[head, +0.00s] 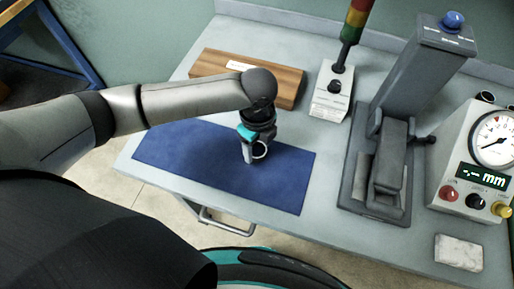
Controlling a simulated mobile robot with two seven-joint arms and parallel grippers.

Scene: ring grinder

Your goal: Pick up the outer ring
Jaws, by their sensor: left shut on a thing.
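The outer ring (260,150) is a small pale metal ring over the blue mat (185,160). My left gripper (252,155) points down over the middle of the mat and is shut on the ring. The ring shows at the right side of the fingertips, with its opening facing me. I cannot tell whether the ring touches the mat or is just above it. My right gripper is not in the view.
A wooden block (225,68) lies behind the mat. A signal light (352,30) stands on a white base behind it. A grey press-like machine (390,150) and a gauge box (480,150) stand at the right. A pale block (459,252) lies front right.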

